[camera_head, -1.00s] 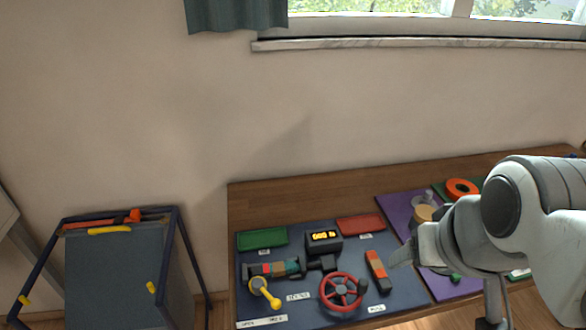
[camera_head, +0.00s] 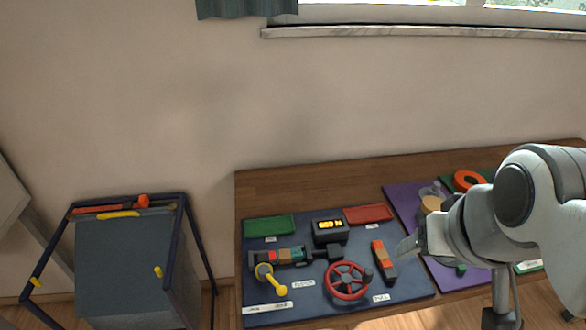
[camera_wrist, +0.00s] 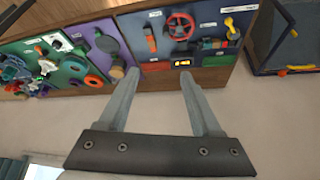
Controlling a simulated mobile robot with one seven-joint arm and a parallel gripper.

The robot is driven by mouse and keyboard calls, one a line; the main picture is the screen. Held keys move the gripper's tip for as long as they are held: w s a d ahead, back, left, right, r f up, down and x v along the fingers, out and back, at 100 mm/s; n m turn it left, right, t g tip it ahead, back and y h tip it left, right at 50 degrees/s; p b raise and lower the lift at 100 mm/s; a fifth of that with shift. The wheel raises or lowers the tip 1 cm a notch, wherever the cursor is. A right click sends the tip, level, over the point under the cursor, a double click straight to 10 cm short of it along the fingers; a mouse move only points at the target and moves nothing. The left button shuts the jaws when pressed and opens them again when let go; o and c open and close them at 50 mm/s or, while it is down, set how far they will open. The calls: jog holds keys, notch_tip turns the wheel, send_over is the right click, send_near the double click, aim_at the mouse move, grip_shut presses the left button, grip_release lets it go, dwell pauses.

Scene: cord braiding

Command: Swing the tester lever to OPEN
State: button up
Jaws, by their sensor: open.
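The tester lever is yellow, with a round hub and an arm ending in a knob (camera_head: 270,280), at the left of the dark blue board (camera_head: 318,283). Its arm points down and slightly right in the head view. A white label strip (camera_head: 268,307) lies below it; its text is too small to read now. The lever also shows upside down at the top right of the wrist view (camera_wrist: 231,27). My gripper (camera_head: 407,247) is open and empty, above the board's right edge, well right of the lever. Its two fingers stand apart in the wrist view (camera_wrist: 160,75).
The board carries a red wheel (camera_head: 347,281), a display box (camera_head: 329,230), a red-orange block (camera_head: 383,262), a green tray (camera_head: 269,225) and a red tray (camera_head: 368,214). A purple board (camera_head: 443,272) lies to the right. A dark-framed bin (camera_head: 125,265) stands left of the table.

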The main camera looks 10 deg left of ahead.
aim_at(271, 278)
jog(key=shift+w, duration=0.15)
jog(key=c, duration=0.4)
jog(key=shift+m+g, duration=0.7)
jog(key=shift+m, duration=0.1)
jog(key=w, duration=0.1)
jog(key=w+a+f+b, duration=0.1)
jog(key=w+a+f, duration=0.1)
jog(key=shift+w+f+b, duration=0.1)
jog(key=shift+w+b, duration=0.2)
jog(key=shift+b, duration=0.1)
grip_shut()
jog(key=w+a+f+m+g+y+b, duration=0.1)
jog(key=w+a+f+m+g+b, duration=0.1)
jog(key=w+a+f, duration=0.35)
jog(key=w+a+f+m+g+b, duration=0.2)
jog(key=w+a+f+m, duration=0.1)
jog(key=f, duration=0.5)
jog(key=w+a+f+m+g+y+b, duration=0.1)
jog(key=w+a+f+m+g+b, duration=0.1)
jog(key=w+a+f, duration=0.4)
jog(key=x, duration=0.3)
jog(key=s+d+b+x, duration=0.1)
jog(key=x, duration=0.5)
jog(key=shift+s+d+f+b, duration=0.15)
jog(key=shift+s+f+b, duration=0.15)
jog(key=shift+s, duration=0.05)
jog(key=shift+s+a+r, duration=0.1)
jog(key=shift+s+a, duration=1)
jog(key=shift+s+a+r, duration=0.1)
jog(key=shift+s+a, duration=0.25)
